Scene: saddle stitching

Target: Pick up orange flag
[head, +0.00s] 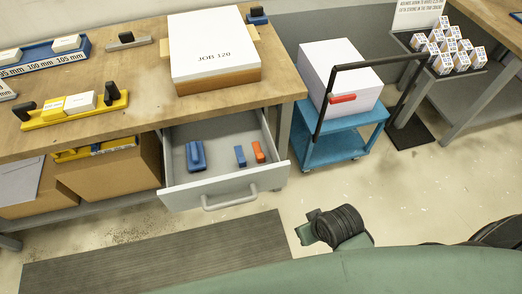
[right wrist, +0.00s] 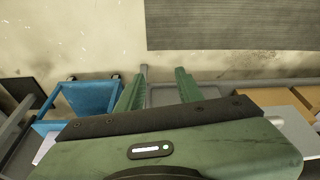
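The orange flag (head: 258,152) is a small orange piece inside the open grey drawer (head: 222,190), near its right side. A small blue flag (head: 240,156) lies just left of it, and a larger blue block (head: 195,156) lies further left in the drawer. In the right wrist view my right gripper (right wrist: 158,80) is open, its two green fingers apart with nothing between them. In the head view a dark and green part of my arm (head: 338,226) is over the floor, in front and right of the drawer. The orange flag cannot be made out in the wrist view. My left gripper is not in view.
The wooden workbench (head: 140,75) overhangs the drawer's back. A blue cart (head: 345,140) with a white stack (head: 340,75) and black handle stands right of the drawer. Cardboard boxes (head: 110,175) sit on the lower shelf at left. A dark mat (head: 160,255) lies in front.

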